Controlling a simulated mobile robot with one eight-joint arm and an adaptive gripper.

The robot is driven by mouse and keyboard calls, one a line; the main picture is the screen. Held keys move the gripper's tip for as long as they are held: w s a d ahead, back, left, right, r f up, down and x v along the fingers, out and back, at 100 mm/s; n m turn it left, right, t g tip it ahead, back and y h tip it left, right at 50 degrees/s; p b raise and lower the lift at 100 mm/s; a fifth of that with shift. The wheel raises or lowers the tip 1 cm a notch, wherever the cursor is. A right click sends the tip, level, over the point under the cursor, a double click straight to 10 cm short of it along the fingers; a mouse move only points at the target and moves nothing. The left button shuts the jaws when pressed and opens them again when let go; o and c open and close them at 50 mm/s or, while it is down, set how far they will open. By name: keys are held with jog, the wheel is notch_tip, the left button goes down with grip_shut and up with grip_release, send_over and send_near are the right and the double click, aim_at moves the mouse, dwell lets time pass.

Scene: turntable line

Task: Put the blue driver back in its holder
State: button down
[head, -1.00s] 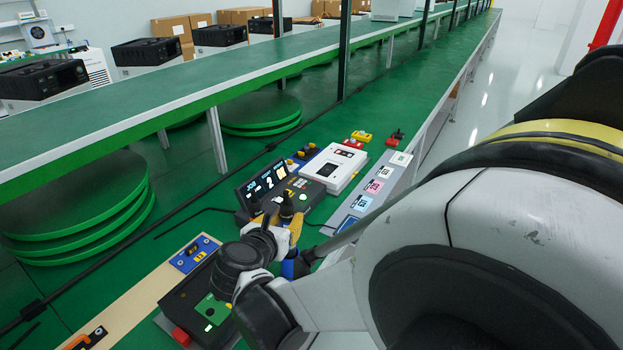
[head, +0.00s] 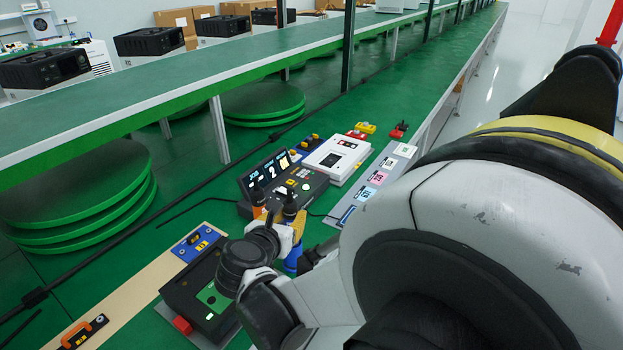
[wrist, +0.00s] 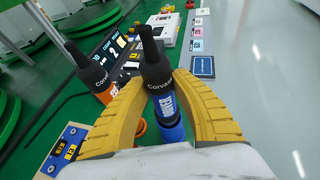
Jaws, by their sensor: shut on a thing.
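The blue driver (wrist: 165,105) has a black top marked "Corvan" and a blue lower body. It stands between the curved yellow fingers of my gripper (wrist: 166,80), which is shut on it. In the head view the driver's blue lower end (head: 292,261) shows below my gripper (head: 287,214). A second driver, black and orange (wrist: 91,72), stands to the left of the fingers in the wrist view, apart from them. Its black top also shows in the head view (head: 257,192).
A black console with lit screens (head: 254,181) and a white box (head: 337,156) lie beyond my gripper. A grey strip with coloured cards (head: 390,165) runs at right. A black box with a green panel (head: 190,285) sits at near left.

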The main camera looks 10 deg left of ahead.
jog(key=shift+f, duration=0.3)
jog(key=c, duration=1.1)
grip_release()
jog(key=shift+o, duration=0.2)
